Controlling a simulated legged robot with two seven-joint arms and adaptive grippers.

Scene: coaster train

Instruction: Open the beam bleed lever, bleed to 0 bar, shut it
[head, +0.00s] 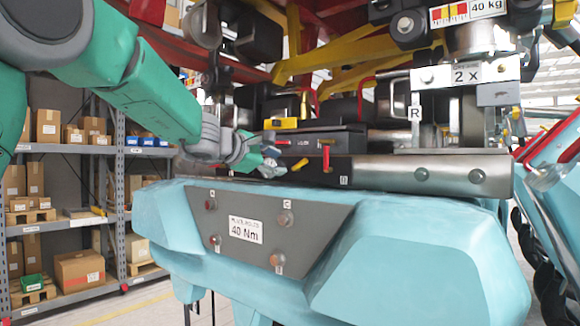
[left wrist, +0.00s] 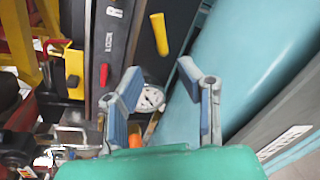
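A yellow lever (head: 299,165) sticks out from the front of the dark beam (head: 345,170), beside a red lever (head: 326,158). Which one is the bleed lever I cannot read. In the left wrist view the yellow lever (left wrist: 160,33) lies beyond my fingertips, and the red lever (left wrist: 104,75) is to the left. My left gripper (head: 272,163) is left of the yellow lever, apart from it. Its two blue fingers (left wrist: 158,72) are spread and empty. A round white gauge (left wrist: 150,98) shows between them; its reading is too small to tell. My right gripper is not in view.
A light blue car body (head: 420,255) with a grey 40 Nm panel (head: 245,205) sits below the beam. Yellow and red frame bars (head: 350,50) hang above. Shelves with boxes (head: 75,200) stand at the left. An orange part (left wrist: 135,140) shows near the gripper base.

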